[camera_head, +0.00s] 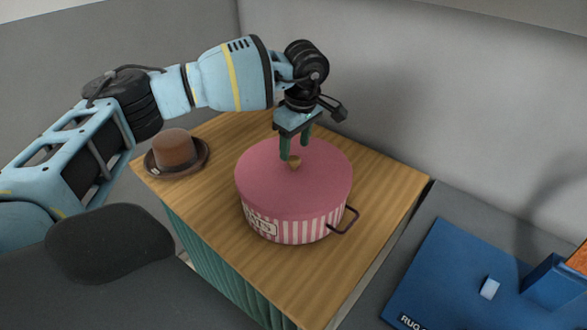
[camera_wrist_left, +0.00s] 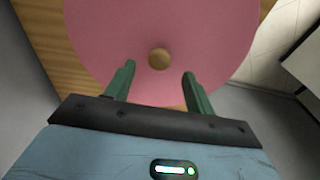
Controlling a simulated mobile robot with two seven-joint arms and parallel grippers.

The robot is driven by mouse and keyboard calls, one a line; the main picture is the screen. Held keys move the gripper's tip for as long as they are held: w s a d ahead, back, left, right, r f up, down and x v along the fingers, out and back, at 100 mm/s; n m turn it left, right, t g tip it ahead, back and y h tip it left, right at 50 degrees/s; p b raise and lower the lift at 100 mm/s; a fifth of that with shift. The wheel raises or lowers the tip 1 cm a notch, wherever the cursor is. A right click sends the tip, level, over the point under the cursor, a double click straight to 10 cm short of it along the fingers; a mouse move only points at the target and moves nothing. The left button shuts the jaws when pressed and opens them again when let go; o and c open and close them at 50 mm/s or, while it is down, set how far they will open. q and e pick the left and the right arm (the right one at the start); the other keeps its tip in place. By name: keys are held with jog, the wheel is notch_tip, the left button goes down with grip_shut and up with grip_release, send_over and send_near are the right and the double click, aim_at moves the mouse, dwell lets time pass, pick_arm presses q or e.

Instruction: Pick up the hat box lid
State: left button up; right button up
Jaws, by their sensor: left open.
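The pink round hat box lid (camera_head: 318,185) sits on the striped pink and white hat box (camera_head: 300,230) on the wooden table. A small golden-brown knob (camera_head: 294,161) is on the middle of the lid. My left gripper (camera_head: 293,150) points down over the lid, with its green fingers open close to the knob. In the left wrist view the lid (camera_wrist_left: 115,35) fills the upper middle, and the knob (camera_wrist_left: 159,59) shows between and just beyond the open fingertips (camera_wrist_left: 159,70). The fingers do not hold the knob. My right gripper is not in view.
A brown hat (camera_head: 175,150) lies on the left of the wooden table (camera_head: 385,180). A dark handle (camera_head: 345,221) sticks out from the box's right side. A blue board (camera_head: 450,275) lies at the lower right. A grey wall stands behind the table.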

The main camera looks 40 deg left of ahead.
aim_at(294, 159)
pick_arm(q)
jog(key=shift+a+f, duration=0.15)
jog(key=shift+f, duration=0.8)
jog(key=shift+a+f, duration=0.1)
jog(key=shift+f, duration=0.85)
jog(key=shift+c, duration=0.4)
jog(key=c, duration=1)
